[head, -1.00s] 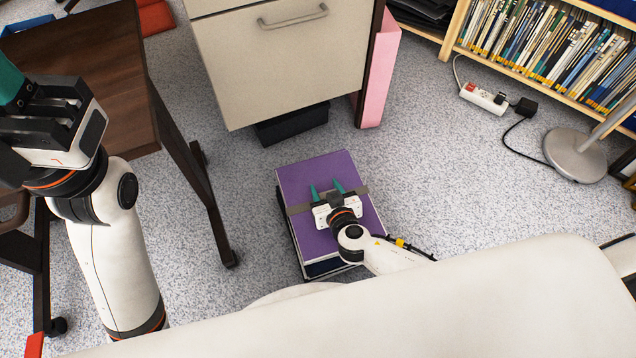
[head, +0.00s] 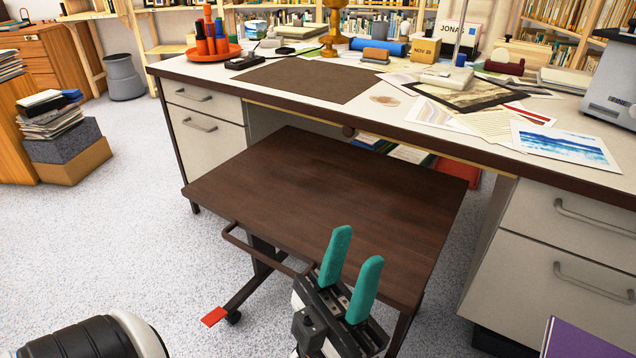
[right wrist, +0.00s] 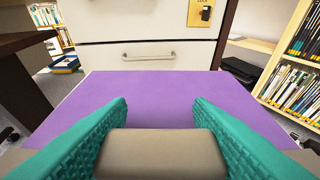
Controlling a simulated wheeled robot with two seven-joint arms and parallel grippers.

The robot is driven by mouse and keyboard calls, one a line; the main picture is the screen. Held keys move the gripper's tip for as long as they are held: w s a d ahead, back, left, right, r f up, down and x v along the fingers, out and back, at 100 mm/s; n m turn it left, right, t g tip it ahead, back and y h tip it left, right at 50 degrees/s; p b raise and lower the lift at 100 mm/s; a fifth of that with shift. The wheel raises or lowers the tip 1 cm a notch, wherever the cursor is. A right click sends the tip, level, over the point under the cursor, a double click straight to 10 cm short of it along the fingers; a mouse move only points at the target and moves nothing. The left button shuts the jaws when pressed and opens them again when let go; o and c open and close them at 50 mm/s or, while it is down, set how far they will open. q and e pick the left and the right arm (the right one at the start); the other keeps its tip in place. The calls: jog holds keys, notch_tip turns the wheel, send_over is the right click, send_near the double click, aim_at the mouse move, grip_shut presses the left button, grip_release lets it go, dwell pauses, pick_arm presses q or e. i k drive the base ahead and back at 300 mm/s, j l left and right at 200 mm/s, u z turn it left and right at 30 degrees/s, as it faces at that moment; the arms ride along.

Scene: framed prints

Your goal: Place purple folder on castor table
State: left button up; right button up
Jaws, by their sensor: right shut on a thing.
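The castor table (head: 330,190) has a bare dark-brown top and stands at the middle of the head view. My left gripper (head: 356,250) is in front of its near edge, with its two teal fingers apart and nothing between them. The purple folder (head: 585,342) shows only as a corner at the bottom right of the head view. In the right wrist view the purple folder (right wrist: 160,88) spreads wide beneath the fingers. My right gripper (right wrist: 160,112) is shut on the folder's beige-grey band piece (right wrist: 160,150). The right gripper is out of the head view.
A cluttered desk (head: 400,125) stands behind and over the table's far side. Its drawer cabinet (head: 575,245) is at the right, close to the folder. A stack of books and boxes (head: 65,145) is at the left. Floor (head: 120,240) is free left of the table.

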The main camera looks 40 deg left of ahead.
aim_at(328, 185)
jog(key=k+l+u, duration=0.1)
jog(key=u, duration=0.25)
jog(key=k+u, duration=0.55)
jog(key=u, duration=0.15)
